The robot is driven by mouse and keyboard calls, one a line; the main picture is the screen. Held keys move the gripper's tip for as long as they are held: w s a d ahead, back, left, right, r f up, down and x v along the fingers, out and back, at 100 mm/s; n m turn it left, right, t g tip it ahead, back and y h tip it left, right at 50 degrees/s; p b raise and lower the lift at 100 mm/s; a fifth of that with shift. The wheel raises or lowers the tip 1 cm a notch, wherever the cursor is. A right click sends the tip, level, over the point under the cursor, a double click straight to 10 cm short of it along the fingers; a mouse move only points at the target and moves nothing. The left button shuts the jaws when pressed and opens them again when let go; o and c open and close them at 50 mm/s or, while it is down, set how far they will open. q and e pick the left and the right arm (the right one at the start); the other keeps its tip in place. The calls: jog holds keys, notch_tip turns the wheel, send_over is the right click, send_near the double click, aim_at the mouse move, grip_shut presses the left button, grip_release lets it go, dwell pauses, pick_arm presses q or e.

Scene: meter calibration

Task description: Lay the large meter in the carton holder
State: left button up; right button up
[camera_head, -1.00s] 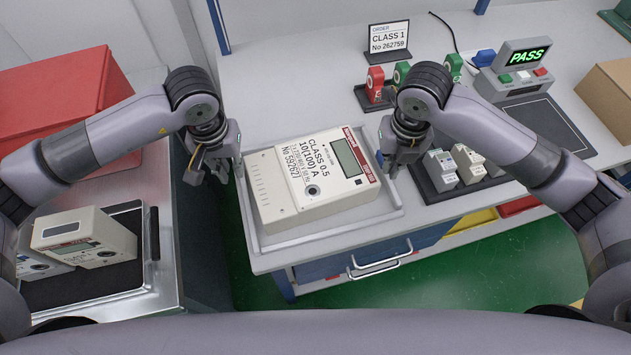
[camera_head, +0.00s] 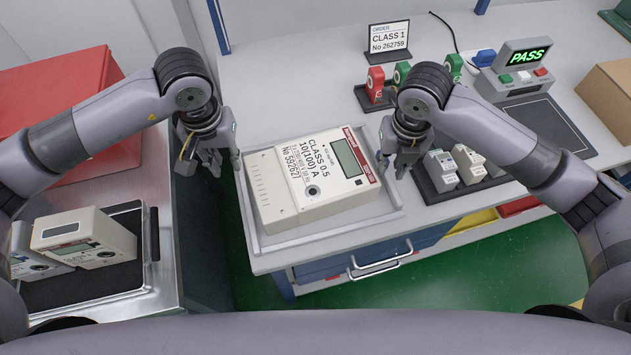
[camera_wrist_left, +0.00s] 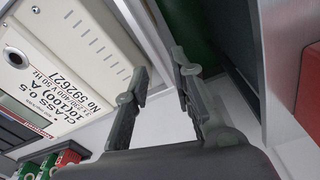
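The large beige meter (camera_head: 315,182), marked CLASS 0.5, lies face up in a shallow grey tray (camera_head: 335,234) at the table's front edge. It also shows in the left wrist view (camera_wrist_left: 75,50). My left gripper (camera_head: 224,165) is open and empty just left of the meter's left end, with a gap to it. The left wrist view shows its two fingers (camera_wrist_left: 158,78) apart, with nothing between them. My right gripper (camera_head: 394,168) looks open and empty beside the meter's right end; whether it touches is unclear. A brown carton (camera_head: 612,95) stands at far right; its inside is hidden.
Another beige meter (camera_head: 85,238) stands on the left cart, in front of a red box (camera_head: 50,105). Small meters (camera_head: 441,168) stand in a dark rack right of my right gripper. A PASS tester (camera_head: 520,68) and order sign (camera_head: 389,38) are further back.

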jog(key=shift+r, duration=0.3)
pick_arm(q)
notch_tip(320, 180, up, 9)
jog(key=shift+s+f, duration=0.15)
jog(key=shift+s, duration=0.15)
pick_arm(e)
notch_tip(320, 180, up, 12)
jog(key=shift+s+f, duration=0.25)
jog(key=shift+s, duration=0.2)
pick_arm(q)
jog(key=shift+s, duration=0.1)
pick_arm(e)
jog(key=shift+s+f, duration=0.1)
